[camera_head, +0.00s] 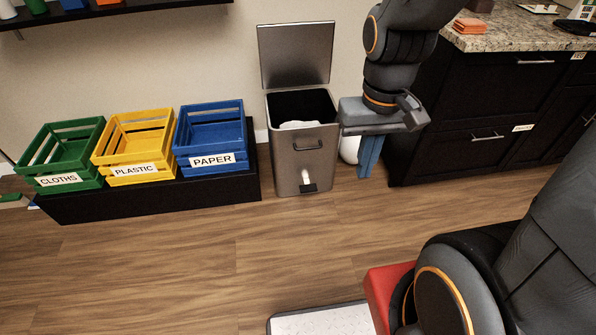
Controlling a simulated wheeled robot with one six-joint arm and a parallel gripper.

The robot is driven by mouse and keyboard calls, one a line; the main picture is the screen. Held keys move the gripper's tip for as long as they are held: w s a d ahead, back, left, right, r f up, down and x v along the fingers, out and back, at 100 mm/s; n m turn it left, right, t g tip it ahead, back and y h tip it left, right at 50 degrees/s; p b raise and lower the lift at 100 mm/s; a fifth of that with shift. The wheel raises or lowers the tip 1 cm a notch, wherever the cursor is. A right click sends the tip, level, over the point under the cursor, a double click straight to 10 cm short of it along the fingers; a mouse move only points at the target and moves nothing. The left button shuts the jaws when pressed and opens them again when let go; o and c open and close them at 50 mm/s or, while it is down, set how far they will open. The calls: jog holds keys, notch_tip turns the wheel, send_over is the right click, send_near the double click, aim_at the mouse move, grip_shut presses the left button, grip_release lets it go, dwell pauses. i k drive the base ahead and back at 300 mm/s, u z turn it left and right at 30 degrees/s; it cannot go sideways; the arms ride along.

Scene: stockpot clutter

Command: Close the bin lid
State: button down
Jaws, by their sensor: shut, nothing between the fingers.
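The bin (306,163) is a grey metal box with a handle and a pedal on its front, standing against the wall. Its lid (295,54) is open, upright at the back of the bin. Something white lies inside the dark opening. My gripper (369,164) points down just to the right of the bin, its blue fingers shut and empty. Its grey body overlaps the bin's right top edge in the picture; I cannot tell whether they touch.
Green (60,155), yellow (134,145) and blue (211,137) crates stand on a black platform (160,193) left of the bin. A dark cabinet (470,135) with a granite counter is on the right. A white object (349,149) stands behind my gripper.

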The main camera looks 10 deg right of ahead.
aim_at(292, 55)
jog(key=i, duration=1.45)
jog(key=u, duration=0.05)
